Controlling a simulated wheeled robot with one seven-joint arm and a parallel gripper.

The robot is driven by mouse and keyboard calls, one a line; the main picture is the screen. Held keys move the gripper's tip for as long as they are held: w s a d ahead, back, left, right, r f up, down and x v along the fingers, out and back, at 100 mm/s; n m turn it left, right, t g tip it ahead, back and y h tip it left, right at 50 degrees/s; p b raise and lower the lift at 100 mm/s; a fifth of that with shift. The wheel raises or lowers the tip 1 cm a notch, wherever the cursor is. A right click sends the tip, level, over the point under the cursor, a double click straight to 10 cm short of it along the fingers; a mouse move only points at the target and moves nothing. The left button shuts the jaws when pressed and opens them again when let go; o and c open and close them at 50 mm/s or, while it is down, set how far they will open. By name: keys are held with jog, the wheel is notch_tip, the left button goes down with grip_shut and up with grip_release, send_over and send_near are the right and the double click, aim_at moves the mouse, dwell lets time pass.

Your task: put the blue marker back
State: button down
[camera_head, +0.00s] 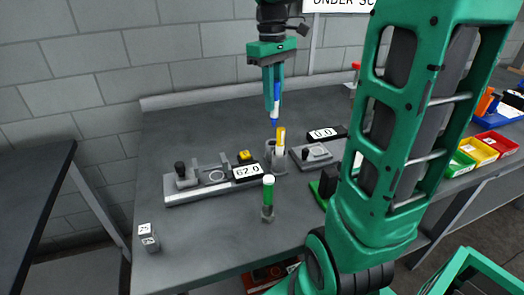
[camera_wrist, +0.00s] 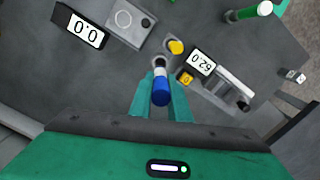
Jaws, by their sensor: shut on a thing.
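My gripper (camera_head: 272,104) is shut on the blue marker (camera_head: 275,116), which hangs upright with its blue end down, in the air above the table. In the wrist view the blue marker (camera_wrist: 161,92) shows between the fingers of my gripper (camera_wrist: 160,100). A grey holder (camera_head: 276,158) stands on the table below, with a yellow marker (camera_head: 281,137) upright in it. In the wrist view a dark opening lies just beyond the blue marker, beside the yellow marker (camera_wrist: 176,47). The marker's tip is apart from the holder.
A green marker (camera_head: 268,187) with a white top stands in its own small stand in front. A grey fixture with a 62.0 display (camera_head: 247,172) lies left of the holder, and a 0.0 display (camera_head: 324,133) right. Coloured bins (camera_head: 497,144) sit at right.

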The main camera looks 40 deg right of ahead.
aim_at(272, 120)
jog(key=f, duration=0.7)
jog(key=shift+w, duration=0.2)
jog(key=shift+a+f, duration=0.1)
jog(key=shift+f, duration=1.8)
jog(key=shift+s+f, duration=0.1)
jog(key=shift+f, duration=0.05)
jog(key=c, duration=1.7)
grip_release()
jog(key=shift+o, duration=0.2)
jog(key=shift+f, duration=0.1)
jog(key=shift+a, duration=0.15)
notch_tip(272, 120, up, 13)
jog(key=shift+w+f, duration=0.2)
jog(key=shift+w, duration=0.25)
